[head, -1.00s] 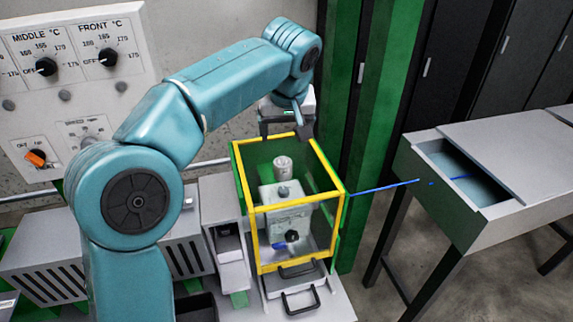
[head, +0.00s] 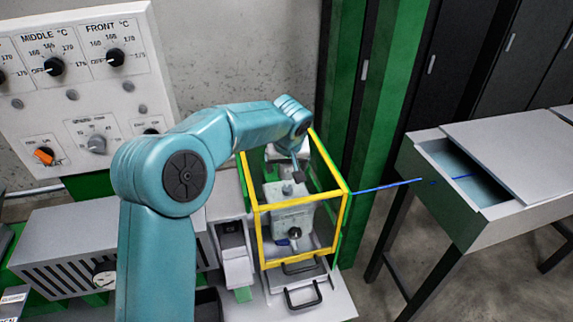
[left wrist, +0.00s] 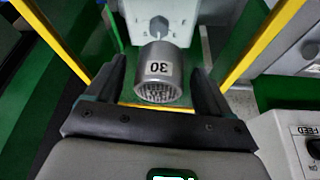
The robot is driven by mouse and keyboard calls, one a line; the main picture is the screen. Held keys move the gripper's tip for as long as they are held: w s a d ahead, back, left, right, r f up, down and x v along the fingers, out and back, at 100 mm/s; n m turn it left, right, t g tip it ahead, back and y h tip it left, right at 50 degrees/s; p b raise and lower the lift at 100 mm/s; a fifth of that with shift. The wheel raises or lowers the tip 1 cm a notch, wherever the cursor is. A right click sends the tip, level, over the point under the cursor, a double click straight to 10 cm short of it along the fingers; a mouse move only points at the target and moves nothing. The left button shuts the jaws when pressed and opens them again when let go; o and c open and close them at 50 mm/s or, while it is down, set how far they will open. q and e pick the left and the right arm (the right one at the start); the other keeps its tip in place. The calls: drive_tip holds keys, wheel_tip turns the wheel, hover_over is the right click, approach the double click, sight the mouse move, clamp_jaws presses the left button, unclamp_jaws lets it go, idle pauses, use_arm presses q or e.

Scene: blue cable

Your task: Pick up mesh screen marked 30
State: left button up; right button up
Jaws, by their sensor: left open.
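My left gripper (left wrist: 160,78) is open, with one dark finger on each side of the screen and visible gaps between. In the head view my left gripper (head: 292,172) reaches into the yellow-framed box (head: 300,206) above the pale machine (head: 292,218). There the arm and gripper largely hide the screen. My right gripper is not in view.
The yellow frame bars run close around my left gripper on both sides. A control panel with knobs (head: 85,70) stands at the left. A grey table with an open recess (head: 480,180) stands at the right, with a blue cable (head: 390,186) running towards it.

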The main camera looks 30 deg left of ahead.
use_arm(q)
drive_tip(key=shift+w+f, duration=0.1)
drive_tip(key=shift+f, duration=0.05)
drive_tip(key=c, duration=1.2)
drive_tip(key=shift+o, duration=0.2)
